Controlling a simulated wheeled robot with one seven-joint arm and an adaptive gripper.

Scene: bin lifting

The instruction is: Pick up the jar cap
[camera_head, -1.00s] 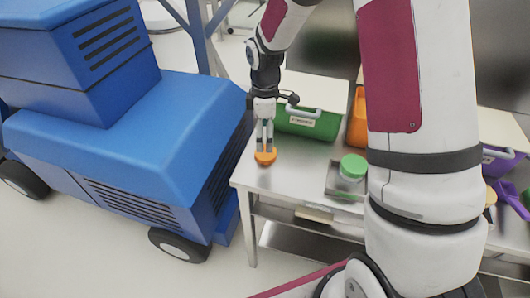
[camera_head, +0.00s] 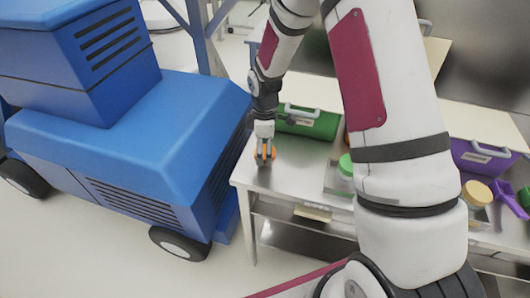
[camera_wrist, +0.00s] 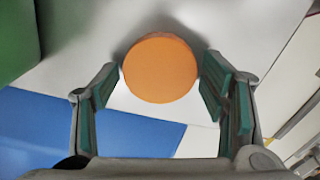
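The orange round jar cap (camera_head: 265,152) is at the left part of the metal table, near its left edge. It also shows in the wrist view as a flat orange disc (camera_wrist: 160,68). My gripper (camera_head: 264,157) is down over the cap, pointing at the tabletop. In the wrist view my gripper (camera_wrist: 160,75) is open, with a finger on each side of the cap. A small gap shows between the cap and each finger there. In the head view the fingers partly hide the cap.
A green bin (camera_head: 308,122) stands just behind the cap. A green-lidded jar (camera_head: 346,165) and a tan-lidded jar (camera_head: 477,194) stand farther right. A purple bin (camera_head: 482,158) is at the right. A large blue machine (camera_head: 130,140) stands left of the table (camera_head: 285,178).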

